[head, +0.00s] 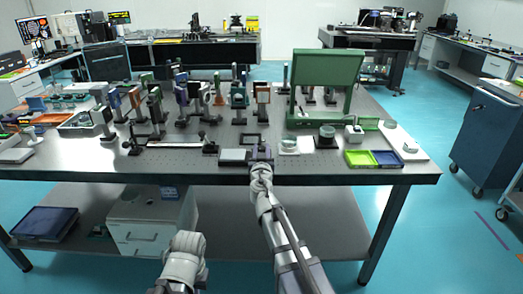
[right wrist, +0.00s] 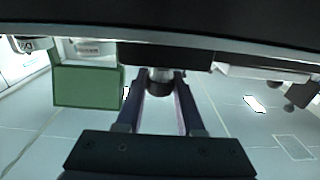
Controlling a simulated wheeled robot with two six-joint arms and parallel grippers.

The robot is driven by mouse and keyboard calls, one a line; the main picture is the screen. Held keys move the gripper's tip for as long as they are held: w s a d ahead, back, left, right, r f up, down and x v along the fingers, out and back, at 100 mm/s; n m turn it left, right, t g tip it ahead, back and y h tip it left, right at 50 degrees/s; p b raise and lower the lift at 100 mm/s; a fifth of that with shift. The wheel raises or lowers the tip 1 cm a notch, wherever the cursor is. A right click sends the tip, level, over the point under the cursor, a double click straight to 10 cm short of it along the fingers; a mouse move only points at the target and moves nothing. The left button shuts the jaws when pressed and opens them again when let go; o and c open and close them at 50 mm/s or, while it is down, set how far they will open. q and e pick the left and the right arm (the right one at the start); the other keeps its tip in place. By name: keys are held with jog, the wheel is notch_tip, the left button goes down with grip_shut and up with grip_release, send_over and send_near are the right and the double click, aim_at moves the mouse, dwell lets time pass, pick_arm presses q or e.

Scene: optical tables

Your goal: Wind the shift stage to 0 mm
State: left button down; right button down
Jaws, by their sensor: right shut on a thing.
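My right gripper (head: 261,154) is at the front edge of the near optical table, in the middle of the head view. In the right wrist view its two fingers (right wrist: 160,104) stand on either side of a short dark round knob (right wrist: 160,82) and are shut on it. The knob joins a dark block (right wrist: 165,56), which looks like part of the shift stage. In the head view the gripper covers the knob, and no scale reading can be made out. Only a pale link of my left arm shows in the head view; its gripper is out of the picture.
A flat grey plate (head: 233,155) lies left of the right gripper. A white-based holder (head: 289,147) stands to the right, before a large green panel (head: 325,85). A yellow-green tray (head: 359,159) and a blue tray (head: 387,159) lie farther right. Many optics posts crowd the table behind.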

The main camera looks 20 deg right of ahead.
jog(key=n+y, duration=0.2)
jog(key=y, duration=0.2)
jog(key=n+y, duration=0.3)
jog(key=y, duration=0.1)
jog(key=shift+w+d+n+y, duration=0.1)
jog(key=shift+d+n+y, duration=0.1)
jog(key=shift+n+y, duration=0.15)
jog(key=shift+a+n+g+y, duration=0.1)
jog(key=shift+n+g+y, duration=0.4)
jog(key=shift+n+y, duration=1)
jog(key=shift+y, duration=0.75)
jog(key=c, duration=0.5)
grip_release()
jog(key=shift+v, duration=3.95)
jog(key=shift+r, duration=0.15)
